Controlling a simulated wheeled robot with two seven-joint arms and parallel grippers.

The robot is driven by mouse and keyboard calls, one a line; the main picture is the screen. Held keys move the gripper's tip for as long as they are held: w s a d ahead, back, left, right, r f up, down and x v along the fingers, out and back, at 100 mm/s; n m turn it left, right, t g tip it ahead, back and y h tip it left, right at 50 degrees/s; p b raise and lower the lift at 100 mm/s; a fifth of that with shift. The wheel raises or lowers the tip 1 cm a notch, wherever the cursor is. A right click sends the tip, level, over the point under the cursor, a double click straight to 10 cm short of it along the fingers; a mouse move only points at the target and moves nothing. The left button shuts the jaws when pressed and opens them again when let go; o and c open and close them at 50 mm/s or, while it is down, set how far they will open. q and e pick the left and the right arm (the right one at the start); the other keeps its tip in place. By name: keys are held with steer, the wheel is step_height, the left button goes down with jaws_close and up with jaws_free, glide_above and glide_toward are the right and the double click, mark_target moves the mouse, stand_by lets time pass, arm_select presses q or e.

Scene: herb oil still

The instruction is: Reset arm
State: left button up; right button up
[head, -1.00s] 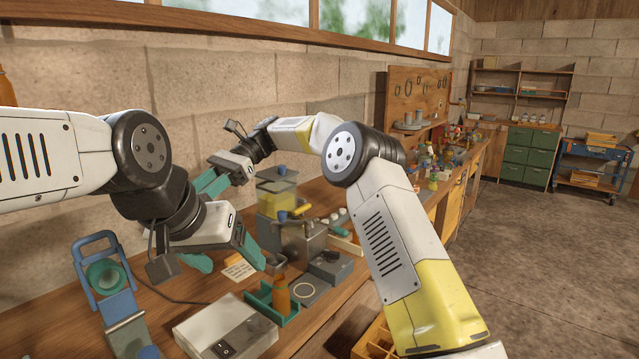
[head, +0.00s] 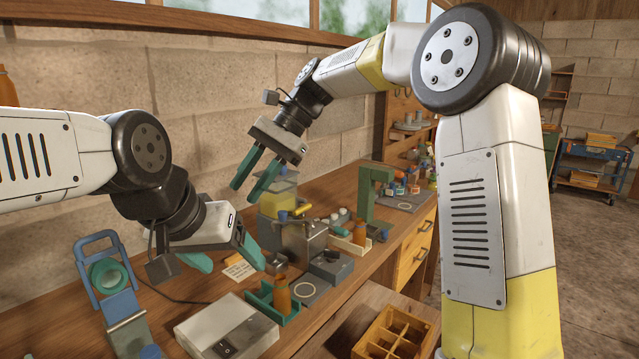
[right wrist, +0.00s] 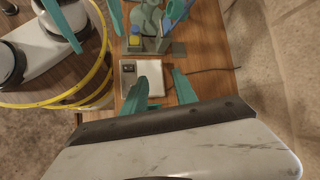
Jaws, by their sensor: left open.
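My left gripper (head: 225,258) is open and empty in the head view, low over the bench, behind the white box and to the left of the green holder. My right gripper (head: 244,193) is raised higher, angled down and left, its teal fingers apart with nothing between them.
The bench holds a white switch box (head: 227,328), an amber bottle (head: 282,295) in a green holder, a blue stand (head: 98,270) with a green ring, and a green post frame (head: 367,195). A wooden divided crate (head: 398,333) sits lower at the front. The block wall stands behind.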

steer(key=s+d+f+n+t+h, duration=0.2)
steer(key=s+d+t, duration=0.3)
steer(key=d, duration=0.9)
steer(key=s+d+f+n+t+h, duration=0.2)
steer(key=s+d+f+n+t, duration=0.1)
steer(key=s+d, duration=0.8)
steer(key=d+f+t, duration=0.1)
steer(key=d+t, duration=0.1)
steer(key=d, duration=0.1)
steer(key=shift+f+n+h, duration=0.3)
steer(key=shift+n+h, duration=0.1)
